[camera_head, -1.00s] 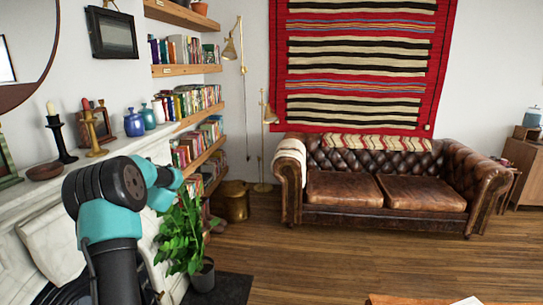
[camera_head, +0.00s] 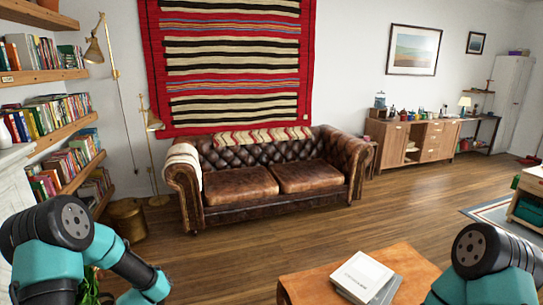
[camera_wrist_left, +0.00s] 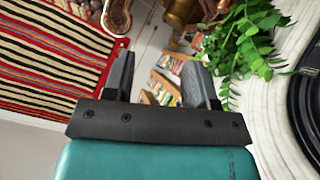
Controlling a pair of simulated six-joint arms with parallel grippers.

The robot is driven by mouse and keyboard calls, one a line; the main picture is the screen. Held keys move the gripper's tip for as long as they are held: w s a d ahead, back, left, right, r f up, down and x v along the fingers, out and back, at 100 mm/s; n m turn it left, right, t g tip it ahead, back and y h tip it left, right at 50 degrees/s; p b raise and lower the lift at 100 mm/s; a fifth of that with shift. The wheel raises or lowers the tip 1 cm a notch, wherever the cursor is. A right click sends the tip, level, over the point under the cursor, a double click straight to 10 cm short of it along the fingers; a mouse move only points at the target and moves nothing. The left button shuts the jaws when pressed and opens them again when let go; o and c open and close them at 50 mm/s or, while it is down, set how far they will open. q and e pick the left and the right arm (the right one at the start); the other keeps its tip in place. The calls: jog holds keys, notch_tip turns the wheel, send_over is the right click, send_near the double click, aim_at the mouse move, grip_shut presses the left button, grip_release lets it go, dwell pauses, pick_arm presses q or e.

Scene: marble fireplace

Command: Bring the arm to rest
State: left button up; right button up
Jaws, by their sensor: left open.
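My left arm comes in at the lower left of the head view, bent, and its gripper is out of that picture. In the left wrist view my left gripper (camera_wrist_left: 158,82) has its two dark fingers apart, with nothing between them. A green plant (camera_wrist_left: 247,45) shows close beside the right finger there. My right arm shows only as a joint at the lower right of the head view; its gripper is not in view.
A brown leather sofa (camera_head: 268,182) stands behind, with open wood floor between. Bookshelves (camera_head: 68,137) and a white mantel (camera_head: 15,155) are at the left.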

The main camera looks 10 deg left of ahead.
pick_arm(q)
jog(key=s+d+f+m+g+h, duration=0.2)
jog(key=s+d+f+g+h, duration=0.1)
jog(key=s+d, duration=0.5)
jog(key=s+d+f+m+g+h, duration=0.2)
jog(key=s+d+f, duration=0.3)
jog(key=d, duration=0.6)
jog(key=s+d+f+m+g+h, duration=0.3)
jog(key=s+d+f+m+g, duration=0.1)
jog(key=s+d, duration=0.6)
jog(key=shift+s+f+h, duration=0.3)
jog(key=shift+f, duration=0.05)
